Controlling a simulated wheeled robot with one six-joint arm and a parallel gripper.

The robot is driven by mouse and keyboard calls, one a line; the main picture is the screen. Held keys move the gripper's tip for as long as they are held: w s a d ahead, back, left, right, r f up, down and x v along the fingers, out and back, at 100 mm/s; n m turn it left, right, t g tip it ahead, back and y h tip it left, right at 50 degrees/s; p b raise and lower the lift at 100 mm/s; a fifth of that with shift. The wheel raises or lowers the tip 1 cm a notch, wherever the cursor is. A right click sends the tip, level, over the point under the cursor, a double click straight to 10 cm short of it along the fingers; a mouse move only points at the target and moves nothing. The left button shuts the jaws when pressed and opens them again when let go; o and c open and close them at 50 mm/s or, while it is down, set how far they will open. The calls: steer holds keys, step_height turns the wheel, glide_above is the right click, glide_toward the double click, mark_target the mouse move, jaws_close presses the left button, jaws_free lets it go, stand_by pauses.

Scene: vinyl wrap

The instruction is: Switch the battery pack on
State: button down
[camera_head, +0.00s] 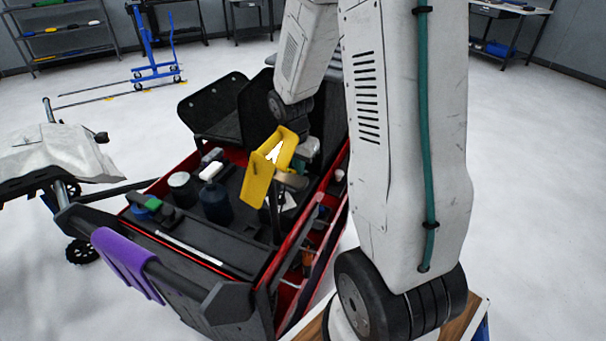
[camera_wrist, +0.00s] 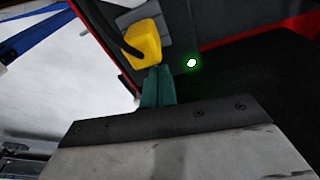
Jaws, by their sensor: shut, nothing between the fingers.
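A small round light (camera_wrist: 192,62) glows white with a green rim in the wrist view. It sits on a dark surface, and I cannot tell for sure that this is the battery pack. My gripper (camera_wrist: 158,86) has green fingers, pressed together and empty. Their tips point towards a yellow block (camera_wrist: 146,42) with a dark band, just left of the light; I cannot tell whether they touch it. In the head view my arm reaches down into the cart, and the fingertips cannot be made out there. A yellow folded piece (camera_head: 258,180) shows below my wrist.
The red and black cart (camera_head: 185,240) holds a dark blue jar (camera_head: 216,203), a grey-green jar (camera_head: 183,188) and small items. A purple cloth (camera_head: 124,262) hangs over its front bar. A blue wheeled lift (camera_head: 155,60) stands behind. The pale floor around is mostly clear.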

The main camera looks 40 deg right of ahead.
steer(key=shift+r, duration=3.45)
